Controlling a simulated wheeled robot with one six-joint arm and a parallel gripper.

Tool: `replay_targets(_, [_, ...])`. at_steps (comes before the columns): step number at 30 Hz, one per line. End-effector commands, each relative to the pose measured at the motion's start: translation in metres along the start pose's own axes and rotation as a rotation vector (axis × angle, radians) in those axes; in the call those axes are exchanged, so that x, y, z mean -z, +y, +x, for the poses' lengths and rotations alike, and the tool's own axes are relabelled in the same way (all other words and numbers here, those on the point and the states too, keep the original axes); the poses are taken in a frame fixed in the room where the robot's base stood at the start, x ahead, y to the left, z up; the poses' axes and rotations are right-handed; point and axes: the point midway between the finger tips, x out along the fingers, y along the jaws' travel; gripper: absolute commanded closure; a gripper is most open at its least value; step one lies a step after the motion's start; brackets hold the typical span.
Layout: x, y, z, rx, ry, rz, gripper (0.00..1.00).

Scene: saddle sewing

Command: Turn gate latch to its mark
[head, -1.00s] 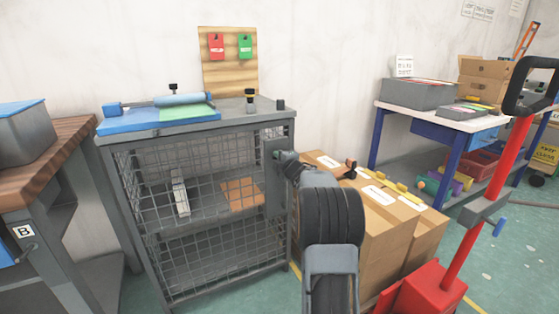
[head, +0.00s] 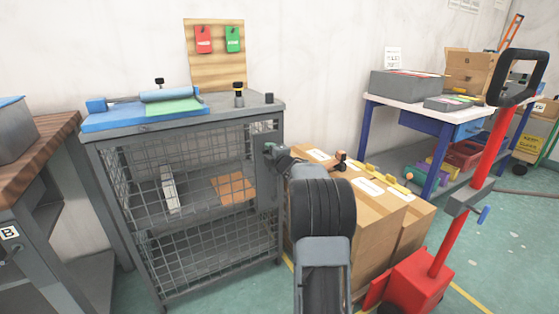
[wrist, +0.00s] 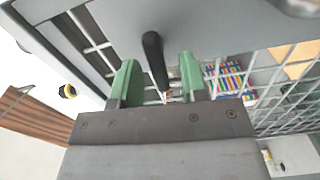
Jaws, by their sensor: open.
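The gate latch is a black, rounded handle (wrist: 153,55) on the grey plate of the wire cage, seen in the wrist view. It stands between the two green fingers of my gripper (wrist: 160,66), with a gap visible on both sides. In the head view my gripper (head: 275,153) is at the right front post of the cage (head: 262,112), beside the mesh door. The arm hides most of the latch there. I cannot make out the latch's mark in either view.
Cardboard boxes (head: 378,215) stand close to the right of the cage. A red post on a base (head: 418,282) stands farther right. A wooden-topped bench (head: 35,160) is at left.

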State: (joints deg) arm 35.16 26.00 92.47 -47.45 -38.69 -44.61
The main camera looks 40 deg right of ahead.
Motion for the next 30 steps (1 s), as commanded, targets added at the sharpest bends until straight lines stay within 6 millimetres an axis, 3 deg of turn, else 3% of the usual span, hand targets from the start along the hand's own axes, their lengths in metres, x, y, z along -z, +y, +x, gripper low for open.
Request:
replay_targets(16, [0.000, 0.003, -0.102, -0.002, -0.003, -0.001, 0.60])
replay_targets(22, [0.000, 0.001, -0.122, -0.001, -0.002, -0.001, 0.60])
replay_targets(30, [0.000, 0.000, -0.127, -0.001, 0.000, -0.001, 0.60])
